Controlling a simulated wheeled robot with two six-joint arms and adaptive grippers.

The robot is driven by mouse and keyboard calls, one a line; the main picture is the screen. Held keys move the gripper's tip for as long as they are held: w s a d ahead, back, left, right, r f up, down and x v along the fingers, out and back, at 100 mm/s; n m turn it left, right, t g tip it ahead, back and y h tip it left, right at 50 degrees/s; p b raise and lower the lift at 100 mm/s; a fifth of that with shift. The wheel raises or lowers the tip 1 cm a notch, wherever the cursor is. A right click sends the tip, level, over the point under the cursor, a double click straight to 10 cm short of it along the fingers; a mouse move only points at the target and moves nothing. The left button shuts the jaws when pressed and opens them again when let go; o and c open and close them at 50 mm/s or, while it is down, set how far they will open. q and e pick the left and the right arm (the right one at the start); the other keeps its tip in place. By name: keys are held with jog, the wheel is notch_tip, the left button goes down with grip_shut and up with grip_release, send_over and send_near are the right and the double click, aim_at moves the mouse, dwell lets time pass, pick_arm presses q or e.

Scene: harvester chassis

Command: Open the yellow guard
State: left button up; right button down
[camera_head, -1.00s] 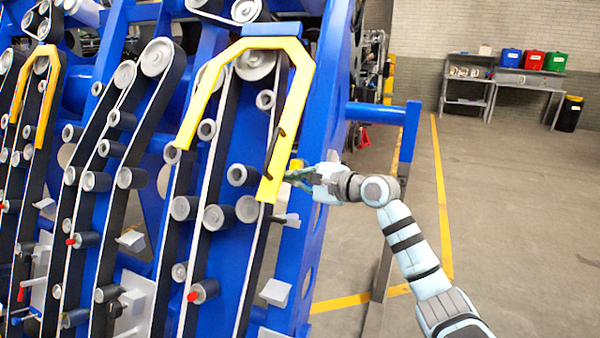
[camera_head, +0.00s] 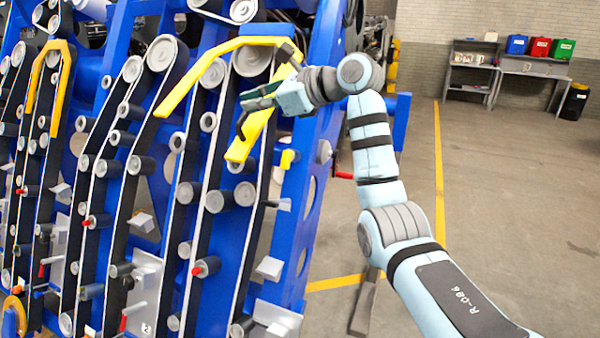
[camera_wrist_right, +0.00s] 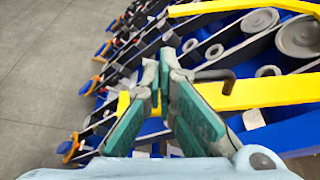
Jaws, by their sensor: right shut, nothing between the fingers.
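The yellow guard (camera_head: 247,148) is a bent arch over the rollers and belts of the nearest blue frame section. Its legs slant down to the left, and its lower end stands off the yellow block (camera_head: 287,159) on the frame. A black hooked handle (camera_head: 241,124) is on its right leg. My right gripper (camera_head: 246,98) is at that leg, just above the handle, and hides part of it. In the wrist view the gripper (camera_wrist_right: 161,68) is shut and empty, with the guard (camera_wrist_right: 270,92) and handle (camera_wrist_right: 213,76) to its right. My left gripper is out of view.
Another yellow guard (camera_head: 50,85) is on the section farther left. Rollers, belts and blue side plates lie close behind the gripper. Open floor (camera_head: 500,220) is to the right, with a desk and coloured bins at the back wall.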

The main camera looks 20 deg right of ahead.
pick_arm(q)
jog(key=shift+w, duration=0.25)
pick_arm(e)
jog(key=shift+w+d+f, duration=0.1)
jog(key=shift+w+f, duration=0.05)
jog(key=shift+w, duration=0.15)
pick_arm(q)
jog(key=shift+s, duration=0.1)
pick_arm(e)
jog(key=shift+s, duration=0.2)
jog(key=shift+w, duration=0.15)
dwell(0.3)
